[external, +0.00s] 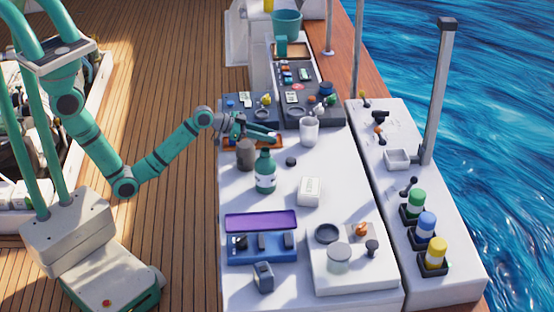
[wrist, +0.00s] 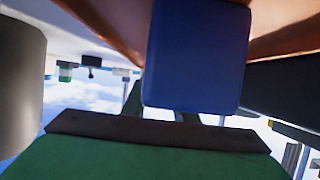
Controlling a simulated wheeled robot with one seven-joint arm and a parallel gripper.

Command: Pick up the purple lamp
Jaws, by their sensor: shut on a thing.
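My gripper (external: 268,134) is low over the far left part of the white bench, beside an orange-brown tray (external: 232,146). In the wrist view a smooth dark blue, slightly violet block (wrist: 195,55) sits right in front of the gripper's green body (wrist: 150,158), and the jaws are shut on it. The fingertips and the lower part of the block are hidden. I cannot tell for sure that this block is the purple lamp.
A grey-brown bottle (external: 246,156) and a green bottle (external: 265,172) stand close to my gripper. A white mug (external: 309,131) is to its right. A white box (external: 310,191) and a white panel with round fittings (external: 352,270) are nearer. The bench's middle right is mostly clear.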

